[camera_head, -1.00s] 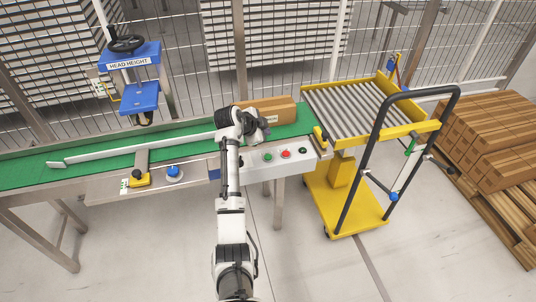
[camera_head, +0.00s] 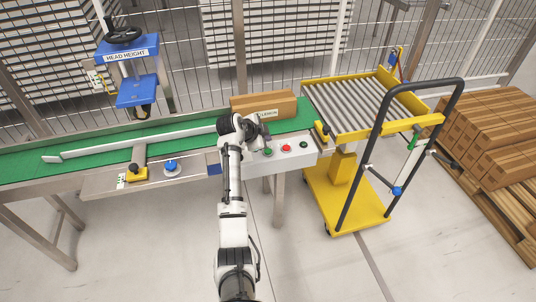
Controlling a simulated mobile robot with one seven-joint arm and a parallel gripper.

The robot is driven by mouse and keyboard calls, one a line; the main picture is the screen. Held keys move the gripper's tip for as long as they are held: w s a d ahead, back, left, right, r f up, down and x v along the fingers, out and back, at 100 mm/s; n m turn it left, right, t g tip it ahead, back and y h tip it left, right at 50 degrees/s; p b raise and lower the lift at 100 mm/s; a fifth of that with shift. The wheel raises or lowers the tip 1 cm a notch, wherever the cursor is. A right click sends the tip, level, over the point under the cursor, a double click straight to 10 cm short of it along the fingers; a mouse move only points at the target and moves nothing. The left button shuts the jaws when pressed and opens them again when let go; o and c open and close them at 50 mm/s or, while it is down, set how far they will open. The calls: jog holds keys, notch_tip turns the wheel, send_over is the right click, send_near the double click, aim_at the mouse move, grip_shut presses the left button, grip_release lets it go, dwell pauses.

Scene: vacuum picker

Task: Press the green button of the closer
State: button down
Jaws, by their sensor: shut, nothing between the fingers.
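A light grey control panel (camera_head: 281,159) is fixed to the front of the conveyor, with a green button (camera_head: 268,152), a red button (camera_head: 286,148) and a dark button (camera_head: 304,145) in a row. The green button is the leftmost. My gripper (camera_head: 264,138) is dark and small in the view, shut and empty, just above and beside the green button. I cannot tell whether it touches the button. My wrist hides the panel's left part. The blue machine head (camera_head: 128,70) marked HEAD HEIGHT stands over the belt at the left.
A brown carton (camera_head: 262,105) lies on the green belt (camera_head: 100,145) behind my wrist. A white guide rail, a yellow-based knob (camera_head: 137,174) and a blue knob (camera_head: 171,167) are at the left. A yellow roller cart (camera_head: 345,212) stands right; stacked cartons (camera_head: 490,125) lie beyond it.

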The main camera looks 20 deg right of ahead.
aim_at(266, 152)
jog(key=shift+f+b, duration=0.9)
jog(key=shift+f, duration=0.75)
jog(key=shift+f, duration=0.1)
dwell(0.6)
jog(key=shift+f+b, duration=0.35)
jog(key=shift+b, duration=0.05)
